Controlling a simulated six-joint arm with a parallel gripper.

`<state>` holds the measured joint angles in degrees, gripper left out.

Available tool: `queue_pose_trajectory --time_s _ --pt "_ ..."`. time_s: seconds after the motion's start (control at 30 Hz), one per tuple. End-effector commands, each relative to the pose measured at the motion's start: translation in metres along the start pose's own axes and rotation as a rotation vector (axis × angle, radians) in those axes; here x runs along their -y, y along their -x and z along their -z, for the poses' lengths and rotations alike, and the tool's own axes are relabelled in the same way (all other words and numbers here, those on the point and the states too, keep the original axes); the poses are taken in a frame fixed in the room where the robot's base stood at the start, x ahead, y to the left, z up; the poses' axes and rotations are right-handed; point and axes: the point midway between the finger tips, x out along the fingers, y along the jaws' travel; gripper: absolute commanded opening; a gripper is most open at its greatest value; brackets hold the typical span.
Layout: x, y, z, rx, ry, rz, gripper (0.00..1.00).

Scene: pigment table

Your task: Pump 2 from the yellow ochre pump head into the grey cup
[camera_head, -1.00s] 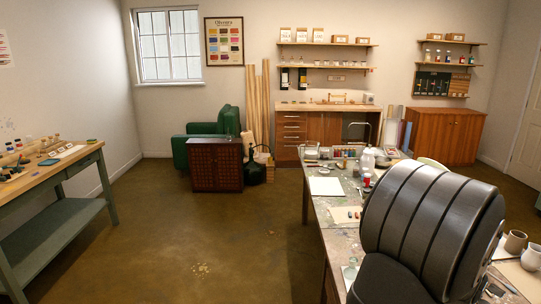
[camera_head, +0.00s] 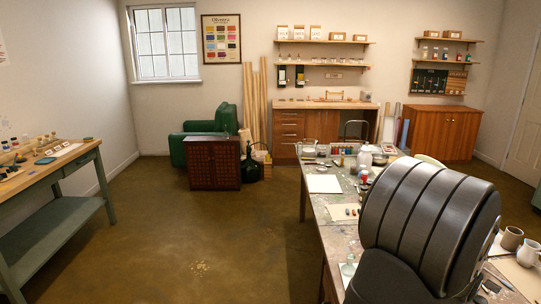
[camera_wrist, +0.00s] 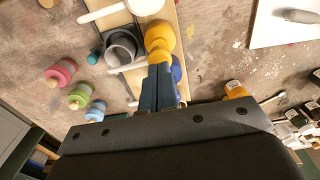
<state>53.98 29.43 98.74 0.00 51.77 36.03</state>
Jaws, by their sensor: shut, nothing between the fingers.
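In the wrist view, my gripper (camera_wrist: 160,68) is shut and empty, its dark blue fingers pressed together. The fingertips overlap the lower edge of the yellow ochre pump head (camera_wrist: 160,36) in this view; I cannot tell whether they touch it. The grey cup (camera_wrist: 121,47) stands just left of the yellow pump, open side up. A pale spout or handle (camera_wrist: 130,67) lies across the area below the cup. In the head view my dark arm covers the right part of the table, and the gripper and pump are hidden.
A white sheet (camera_wrist: 283,22) lies at upper right.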

Motion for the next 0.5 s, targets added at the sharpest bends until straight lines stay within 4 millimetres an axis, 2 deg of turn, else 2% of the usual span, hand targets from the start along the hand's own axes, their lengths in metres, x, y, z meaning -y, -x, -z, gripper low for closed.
queue_pose_trajectory --time_s 0.5 --pt "0.0 -0.019 0.0 0.002 0.0 -0.001 0.0"
